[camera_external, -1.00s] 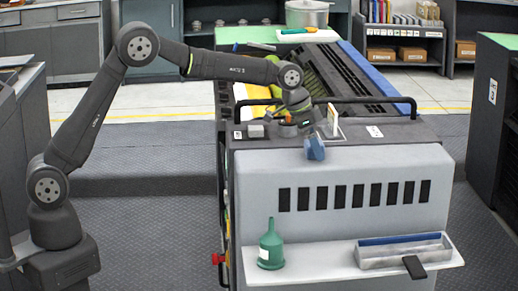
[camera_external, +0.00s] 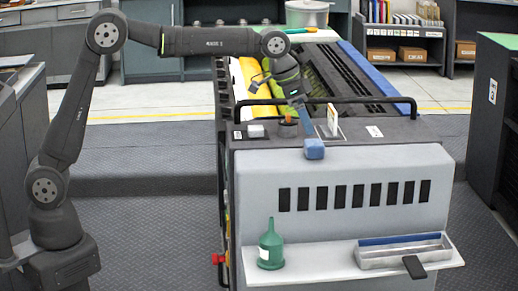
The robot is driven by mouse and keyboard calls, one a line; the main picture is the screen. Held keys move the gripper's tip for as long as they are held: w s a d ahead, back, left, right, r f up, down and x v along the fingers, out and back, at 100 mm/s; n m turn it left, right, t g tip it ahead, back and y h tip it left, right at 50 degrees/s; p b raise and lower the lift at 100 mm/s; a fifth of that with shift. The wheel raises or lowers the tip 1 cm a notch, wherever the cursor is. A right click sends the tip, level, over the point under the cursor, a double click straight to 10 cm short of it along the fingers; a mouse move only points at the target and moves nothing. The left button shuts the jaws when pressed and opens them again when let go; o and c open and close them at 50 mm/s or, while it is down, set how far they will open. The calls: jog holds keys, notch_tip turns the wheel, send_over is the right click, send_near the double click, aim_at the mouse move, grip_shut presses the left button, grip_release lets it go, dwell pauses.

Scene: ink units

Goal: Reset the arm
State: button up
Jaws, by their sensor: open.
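My gripper (camera_external: 298,101) is above the near end of the press, pointing down and slightly right. Its fingers are small and dark here; they are apart. A blue tool with a block-like end (camera_external: 314,149) is at the press's front top edge, just below my gripper. Its blue handle rises up-left toward the fingertips. I cannot tell whether the fingers touch the handle. My arm reaches across from its base at the left, with the elbow high.
The grey press (camera_external: 340,170) has a black rail (camera_external: 360,100) across its top close to my gripper. A small white box (camera_external: 255,131) and an upright white card (camera_external: 332,119) stand nearby. A green bottle (camera_external: 271,246) and a metal tray (camera_external: 400,252) are on the front shelf.

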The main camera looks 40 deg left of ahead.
jog(key=w+a+f, duration=0.1)
jog(key=a+f, duration=0.1)
jog(key=a, duration=0.3)
jog(key=w+a+f, duration=0.1)
jog(key=a+f, duration=0.1)
jog(key=a, duration=0.3)
jog(key=w+a+f, duration=0.1)
jog(key=a+f, duration=0.1)
jog(key=a, duration=0.3)
jog(key=shift+w+a, duration=0.15)
jog(key=shift+w, duration=0.15)
jog(key=shift+f, duration=0.55)
